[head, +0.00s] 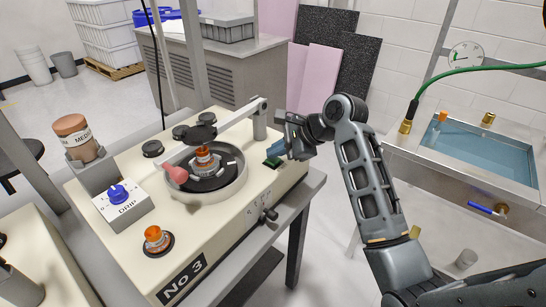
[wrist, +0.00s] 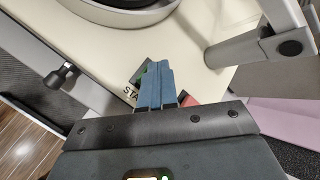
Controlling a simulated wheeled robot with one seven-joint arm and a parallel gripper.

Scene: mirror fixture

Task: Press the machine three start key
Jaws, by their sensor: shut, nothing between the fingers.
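The cream machine marked No 3 (head: 130,232) stands in front of me. Its green start key (head: 272,162) is on the right end of the top. In the wrist view the green key (wrist: 138,74) shows as a sliver beside the fingers, with part of a "STA" label near it. My gripper (head: 275,149) is shut and empty, its blue fingers at the key. In the wrist view the fingertips (wrist: 156,66) cover most of the key. I cannot tell whether they touch it. A red key (wrist: 188,101) shows partly to the right of the fingers.
A round pan (head: 212,196) with a plate, an overhead arm (head: 222,128) and a grey post stand left of my gripper. A DRIP box (head: 123,205) and an orange knob (head: 155,238) are farther left. A water-filled sink (head: 480,152) is at the right.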

